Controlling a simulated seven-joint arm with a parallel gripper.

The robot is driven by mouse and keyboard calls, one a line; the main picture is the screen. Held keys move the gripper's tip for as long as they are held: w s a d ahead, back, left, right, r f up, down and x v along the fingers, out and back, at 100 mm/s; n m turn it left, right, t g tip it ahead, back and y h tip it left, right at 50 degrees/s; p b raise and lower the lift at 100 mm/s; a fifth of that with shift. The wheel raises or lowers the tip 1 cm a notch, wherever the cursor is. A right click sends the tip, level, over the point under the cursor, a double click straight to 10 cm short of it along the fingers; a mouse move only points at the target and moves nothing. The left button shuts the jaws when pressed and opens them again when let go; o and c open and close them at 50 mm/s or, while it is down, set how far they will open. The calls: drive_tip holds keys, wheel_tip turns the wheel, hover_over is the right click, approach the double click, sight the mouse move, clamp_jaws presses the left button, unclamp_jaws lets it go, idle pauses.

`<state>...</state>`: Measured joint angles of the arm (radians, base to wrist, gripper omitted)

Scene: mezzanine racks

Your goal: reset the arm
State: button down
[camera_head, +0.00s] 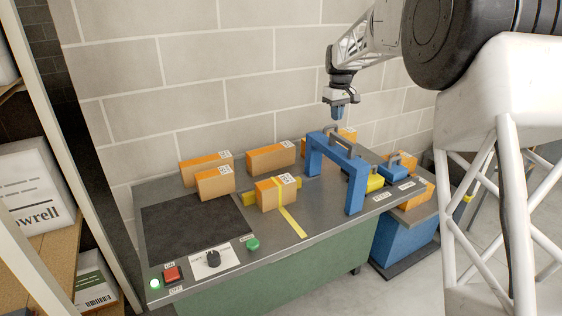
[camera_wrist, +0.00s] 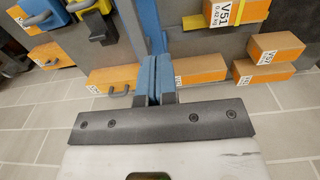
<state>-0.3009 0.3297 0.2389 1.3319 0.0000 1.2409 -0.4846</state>
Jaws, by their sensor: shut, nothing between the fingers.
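My arm reaches in from the upper right in the head view. My gripper (camera_head: 338,112) hangs above the back of the workbench, near the wall and just behind the top of the blue arch (camera_head: 338,144). In the wrist view the two blue fingers of my gripper (camera_wrist: 155,82) are together, with nothing between them. The gripper looks apart from the arch and the boxes.
A dark mat (camera_head: 190,222), a red button (camera_head: 172,274) and a dial (camera_head: 212,258) are at left.

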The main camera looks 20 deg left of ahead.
drive_tip(key=s+d+r+m, duration=0.25)
drive_tip(key=s+d, duration=0.35)
drive_tip(key=s, duration=0.3)
drive_tip(key=s+d+r+m+t, duration=0.1)
drive_tip(key=s+d+r, duration=0.2)
drive_tip(key=s+d, duration=0.5)
drive_tip(key=s+d+r+m, duration=0.15)
drive_tip(key=s+d, duration=0.35)
drive_tip(key=s, duration=0.6)
drive_tip(key=s+d+f+m, duration=0.1)
drive_tip(key=s+d+f, duration=0.2)
drive_tip(key=s, duration=0.7)
drive_tip(key=s+d+f+m+t, duration=0.1)
drive_tip(key=s+d+f, duration=0.2)
drive_tip(key=s, duration=0.8)
drive_tip(key=s+d+f+m, duration=0.2)
drive_tip(key=s+d+f, duration=0.1)
drive_tip(key=s, duration=0.8)
drive_tip(key=shift+f+t, duration=0.3)
drive_tip(key=shift+f, duration=0.2)
